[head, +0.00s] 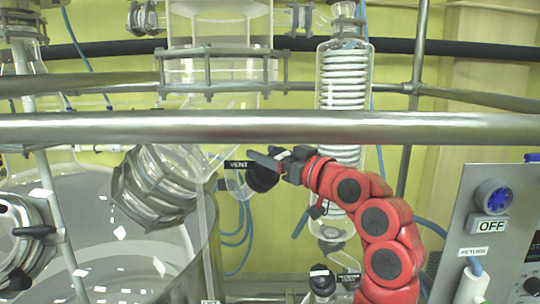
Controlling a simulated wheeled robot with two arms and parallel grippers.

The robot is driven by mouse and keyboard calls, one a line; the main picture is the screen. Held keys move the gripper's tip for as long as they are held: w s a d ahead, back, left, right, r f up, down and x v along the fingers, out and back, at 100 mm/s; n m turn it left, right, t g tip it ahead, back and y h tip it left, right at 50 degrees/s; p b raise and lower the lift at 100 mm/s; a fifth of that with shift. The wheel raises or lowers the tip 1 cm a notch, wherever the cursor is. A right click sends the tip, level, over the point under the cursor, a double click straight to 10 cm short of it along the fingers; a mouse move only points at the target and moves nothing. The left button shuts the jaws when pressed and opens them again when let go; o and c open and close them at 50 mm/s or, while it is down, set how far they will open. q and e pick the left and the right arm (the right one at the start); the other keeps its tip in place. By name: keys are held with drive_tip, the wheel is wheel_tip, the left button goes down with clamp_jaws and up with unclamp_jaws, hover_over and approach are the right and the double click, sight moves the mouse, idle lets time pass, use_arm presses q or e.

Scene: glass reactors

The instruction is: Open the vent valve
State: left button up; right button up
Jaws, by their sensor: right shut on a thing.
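The vent valve shows by its black "VENT" label (238,165) near the middle of the head view. A dark rounded knob or handle (261,179) sits just right of the label. My right gripper (270,163) reaches in from the lower right on my red arm and is shut at this knob, with its dark fingers pointing left. The fingers hide part of the valve, so its exact turn position cannot be told. My left gripper is not in view.
A thick metal rail (420,127) crosses the view above the valve. A large glass vessel (110,240) with a metal-clamped neck (155,188) stands at left. A coiled glass condenser (344,75) rises behind my arm. A control panel (500,235) marked "OFF" stands at right.

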drive_tip(key=n+g+y, duration=0.1)
drive_tip(key=n, duration=0.1)
drive_tip(key=shift+s+r+n+g, duration=0.1)
drive_tip(key=shift+n+g, duration=0.2)
drive_tip(key=shift+n, duration=0.1)
drive_tip(key=n+g, duration=0.1)
drive_tip(key=n+y+p, duration=0.1)
drive_tip(key=n+g, duration=0.1)
drive_tip(key=shift+s+a+n+g+y, duration=0.25)
drive_tip(key=shift+n+g+y, duration=0.05)
drive_tip(key=shift+y, duration=0.1)
drive_tip(key=n+g, duration=0.1)
drive_tip(key=n+g+p, duration=0.1)
drive_tip(key=shift+s+a+n+y+p, duration=0.2)
drive_tip(key=shift+n+y+p, duration=0.1)
drive_tip(key=shift+n, duration=0.1)
drive_tip(key=shift+s+n+g+p, duration=0.15)
drive_tip(key=shift+n+g+p, duration=0.25)
drive_tip(key=shift+n+g, duration=0.55)
drive_tip(key=o, duration=1.4)
drive_tip(key=shift+f, duration=0.25)
